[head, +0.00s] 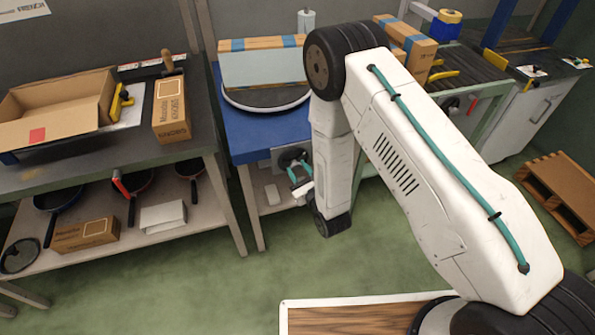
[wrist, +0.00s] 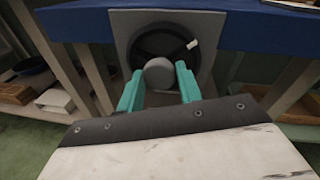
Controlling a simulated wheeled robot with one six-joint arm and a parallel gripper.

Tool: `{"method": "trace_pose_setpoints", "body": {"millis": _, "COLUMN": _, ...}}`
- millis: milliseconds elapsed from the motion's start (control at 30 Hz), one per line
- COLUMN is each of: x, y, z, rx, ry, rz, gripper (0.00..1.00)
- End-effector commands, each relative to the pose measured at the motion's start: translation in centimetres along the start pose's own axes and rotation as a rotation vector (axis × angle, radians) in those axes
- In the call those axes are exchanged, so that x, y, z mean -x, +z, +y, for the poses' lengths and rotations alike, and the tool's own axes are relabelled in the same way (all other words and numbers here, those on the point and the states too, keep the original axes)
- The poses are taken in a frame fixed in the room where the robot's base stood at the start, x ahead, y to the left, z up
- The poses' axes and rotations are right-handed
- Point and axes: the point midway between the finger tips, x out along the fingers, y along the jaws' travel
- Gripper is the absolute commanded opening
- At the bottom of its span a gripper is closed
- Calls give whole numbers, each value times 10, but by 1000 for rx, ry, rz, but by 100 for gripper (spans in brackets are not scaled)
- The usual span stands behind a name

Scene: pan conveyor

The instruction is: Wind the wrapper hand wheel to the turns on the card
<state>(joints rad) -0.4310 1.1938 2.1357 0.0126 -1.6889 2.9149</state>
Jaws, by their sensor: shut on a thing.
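The wrapper hand wheel (wrist: 160,37) is a dark spoked wheel on a grey plate at the front of the blue table. A white mark shows on its right side. Its round grey knob (wrist: 160,76) sits at the lower part of the wheel, between my teal fingers. My gripper (wrist: 158,68) is shut on the knob. In the head view my gripper (head: 298,168) reaches the hand wheel (head: 290,156), partly hidden by my arm. I cannot tell which paper, if any, is the card with the turns; no number is readable.
On the blue table (head: 229,131) stands a round turntable (head: 238,102) with a wrapped load. At left, a bench holds an open carton (head: 60,112) and a small box (head: 171,110), with pans on the shelf below. A pallet (head: 562,190) lies at right. Green floor ahead is clear.

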Motion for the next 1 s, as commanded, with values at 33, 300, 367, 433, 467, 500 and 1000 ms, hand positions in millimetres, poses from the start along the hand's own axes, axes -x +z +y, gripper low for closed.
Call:
{"method": "trace_pose_setpoints", "body": {"millis": 33, "x": 0, "y": -1, "z": 2, "rx": -5, "ry": 6, "rz": 2, "gripper": 13}}
{"method": "trace_pose_setpoints", "body": {"millis": 300, "x": 0, "y": -1, "z": 2, "rx": -11, "ry": 7, "rz": 0, "gripper": 13}}
{"method": "trace_pose_setpoints", "body": {"millis": 367, "x": 0, "y": -1, "z": 2, "rx": -11, "ry": 7, "rz": 0, "gripper": 13}}
{"method": "trace_pose_setpoints", "body": {"millis": 433, "x": 0, "y": -1, "z": 2, "rx": -10, "ry": 7, "rz": 0, "gripper": 13}}
{"method": "trace_pose_setpoints", "body": {"millis": 467, "x": 0, "y": 0, "z": 2, "rx": -10, "ry": 7, "rz": 0, "gripper": 41}}
{"method": "trace_pose_setpoints", "body": {"millis": 500, "x": 0, "y": 0, "z": 2, "rx": -10, "ry": 7, "rz": 0, "gripper": 52}}
{"method": "trace_pose_setpoints", "body": {"millis": 1000, "x": 22, "y": -1, "z": 0, "rx": -10, "ry": 2, "rz": 1, "gripper": 57}}
